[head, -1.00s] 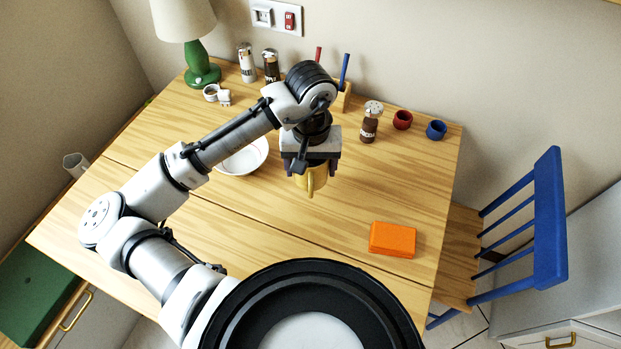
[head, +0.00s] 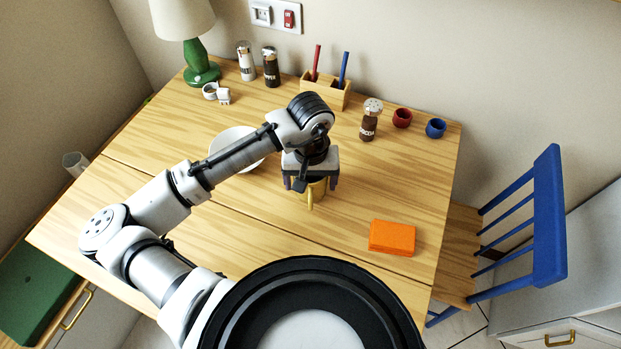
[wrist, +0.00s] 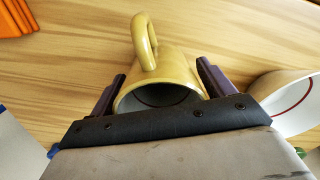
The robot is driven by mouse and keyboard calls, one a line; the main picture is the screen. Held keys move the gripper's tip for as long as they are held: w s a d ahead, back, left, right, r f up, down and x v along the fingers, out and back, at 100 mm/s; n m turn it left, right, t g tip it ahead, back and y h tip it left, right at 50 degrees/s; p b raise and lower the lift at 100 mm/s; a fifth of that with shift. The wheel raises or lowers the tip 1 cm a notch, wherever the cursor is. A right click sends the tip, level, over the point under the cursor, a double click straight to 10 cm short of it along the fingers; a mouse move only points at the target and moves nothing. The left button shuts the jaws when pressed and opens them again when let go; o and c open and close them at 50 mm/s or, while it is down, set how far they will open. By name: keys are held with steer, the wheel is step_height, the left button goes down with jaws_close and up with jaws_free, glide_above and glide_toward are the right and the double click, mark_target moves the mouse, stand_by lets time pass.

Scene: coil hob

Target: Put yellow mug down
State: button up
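The yellow mug (head: 311,191) is below my gripper (head: 311,185) over the middle of the wooden table (head: 215,220). The mug looks upright and empty. My wrist hides part of it in the head view, and I cannot tell whether its base touches the table.
A white bowl (head: 236,142) stands close to the left, partly behind my arm. An orange box (head: 392,238) lies to the right. A brown-filled shaker (head: 369,122), red pot (head: 402,118) and blue pot (head: 436,128) stand at the back right. The wood around the mug's front is clear.

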steer(key=shift+o, duration=1)
steer(key=shift+r, duration=0.1)
step_height(320, 180, up, 12)
steer(key=shift+r, duration=0.15)
